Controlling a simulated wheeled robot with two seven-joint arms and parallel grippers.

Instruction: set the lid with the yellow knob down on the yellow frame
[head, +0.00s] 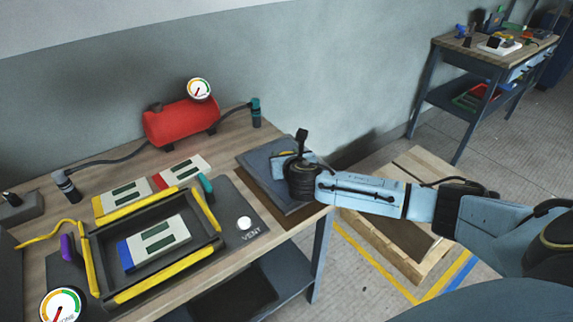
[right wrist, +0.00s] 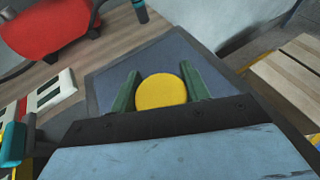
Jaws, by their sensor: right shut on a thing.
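The lid (head: 253,166) is a flat blue-grey slab at the back right of the workbench. It also shows in the right wrist view (right wrist: 112,82), with its round yellow knob (right wrist: 161,91). My right gripper (head: 290,160) is over the lid, shut on the knob, with a green finger on each side of it (right wrist: 159,80). Whether the lid touches the bench is hard to tell. The yellow frame (head: 165,273) is a dark box with yellow strips along its rim, left of the lid. A white panel (head: 155,243) with a blue end lies inside it. My left gripper is not in view.
A red tank (head: 181,124) with a gauge stands behind. White cards (head: 181,170) lie behind the frame. A teal lever (head: 206,183) and a purple lever (head: 67,247) flank the frame. A white vent button (head: 244,223) sits between frame and lid. A wooden pallet (head: 415,165) is right.

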